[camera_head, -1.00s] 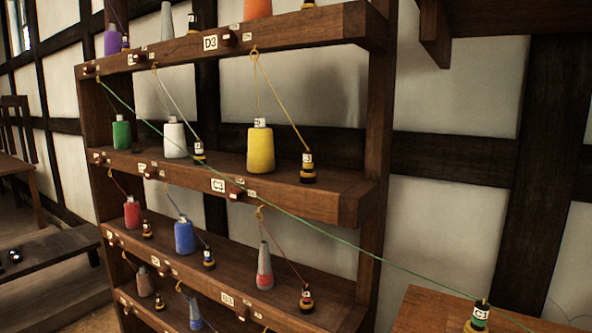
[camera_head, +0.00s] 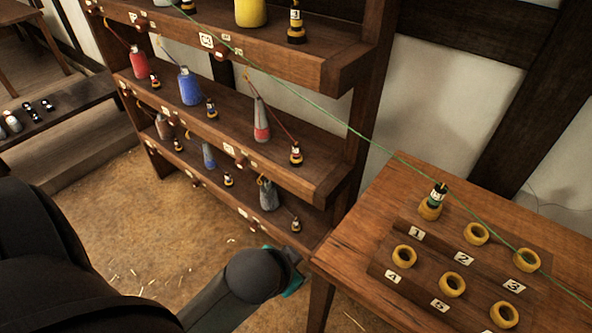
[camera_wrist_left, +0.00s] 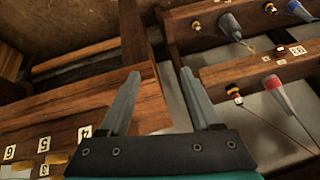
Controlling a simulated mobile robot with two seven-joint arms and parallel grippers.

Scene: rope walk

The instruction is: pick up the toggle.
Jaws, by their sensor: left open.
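A small dark toggle (camera_head: 437,194) with a pale label and a green band stands upright at a yellow ring by number 1 on the wooden table. A green cord runs past it from the shelf rack. My right gripper is out of view.
The table (camera_head: 350,250) carries a board with several yellow rings (camera_head: 452,285) and number labels. The shelf rack (camera_head: 330,185) with cones and cords stands left of it. The green cord (camera_head: 345,125) crosses the space between them. Straw-strewn floor (camera_head: 110,225) is open at left.

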